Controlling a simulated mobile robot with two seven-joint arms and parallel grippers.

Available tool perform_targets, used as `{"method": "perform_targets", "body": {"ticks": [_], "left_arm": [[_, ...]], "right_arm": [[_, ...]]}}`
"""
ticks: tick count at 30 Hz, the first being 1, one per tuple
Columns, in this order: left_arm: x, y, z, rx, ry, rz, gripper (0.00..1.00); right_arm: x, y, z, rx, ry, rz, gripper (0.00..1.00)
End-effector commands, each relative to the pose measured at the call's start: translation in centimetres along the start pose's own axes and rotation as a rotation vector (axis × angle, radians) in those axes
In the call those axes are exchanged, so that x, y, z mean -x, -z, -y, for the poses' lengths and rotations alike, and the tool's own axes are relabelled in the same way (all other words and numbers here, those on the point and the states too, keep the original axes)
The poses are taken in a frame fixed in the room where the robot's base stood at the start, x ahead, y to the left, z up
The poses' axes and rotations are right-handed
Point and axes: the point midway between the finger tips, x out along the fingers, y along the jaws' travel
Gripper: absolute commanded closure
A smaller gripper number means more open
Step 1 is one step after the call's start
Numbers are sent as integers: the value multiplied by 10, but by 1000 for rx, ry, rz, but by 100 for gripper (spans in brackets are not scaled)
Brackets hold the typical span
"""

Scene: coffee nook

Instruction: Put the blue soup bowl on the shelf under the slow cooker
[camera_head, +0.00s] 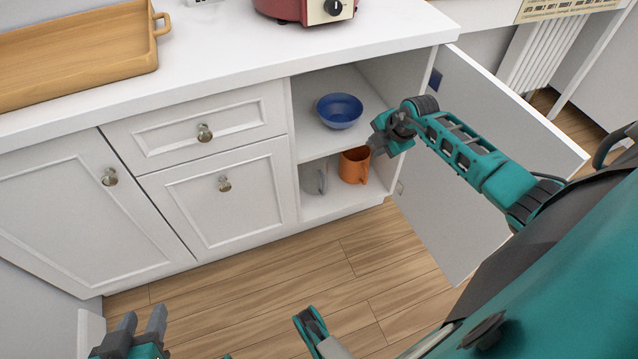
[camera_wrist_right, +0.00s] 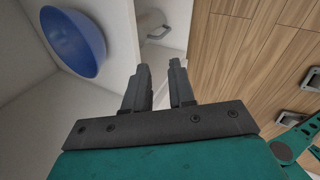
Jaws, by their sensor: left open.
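The blue soup bowl (camera_head: 339,110) sits upright on the upper shelf (camera_head: 307,104) of the open cabinet. The red slow cooker (camera_head: 285,10) stands on the counter above, cut off by the top edge. My right gripper (camera_head: 376,146) is at the cabinet's opening, right of the bowl and a little below it, not touching it. In the right wrist view the bowl (camera_wrist_right: 75,42) is at the upper left, and my right gripper's fingers (camera_wrist_right: 160,75) are apart with nothing between them. My left gripper (camera_head: 142,322) is open and empty at the lower left, away from the cabinet.
An orange mug (camera_head: 354,168) and a grey mug (camera_head: 313,180) stand on the cabinet's lower shelf. The cabinet door (camera_head: 455,200) is swung open to the right, beneath my right arm. A wooden tray (camera_head: 70,60) lies on the counter. The upper shelf around the bowl is clear.

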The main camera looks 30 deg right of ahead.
Motion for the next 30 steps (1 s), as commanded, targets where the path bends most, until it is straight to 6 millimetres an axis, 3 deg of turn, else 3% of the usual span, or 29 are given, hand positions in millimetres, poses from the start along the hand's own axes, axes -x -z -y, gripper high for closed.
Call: {"method": "perform_targets", "body": {"ticks": [5,9,12,15,20,26,30], "left_arm": [[0,1,0,1,0,-2,57],[0,1,0,1,1,-2,57],[0,1,0,1,1,-3,57],[0,1,0,1,1,-3,57],[0,1,0,0,1,-3,57],[0,1,0,0,1,-3,57],[0,1,0,0,1,-3,57]], "right_arm": [[-1,87,-9,12,-187,-251,76],[25,166,-22,-65,-427,-480,76],[51,204,-30,-185,-581,-588,76],[76,224,-32,-347,-702,-647,76],[101,236,-22,-664,-784,-652,76],[108,250,23,-1062,-652,-574,76],[109,273,62,-1248,-459,-535,76]]}}
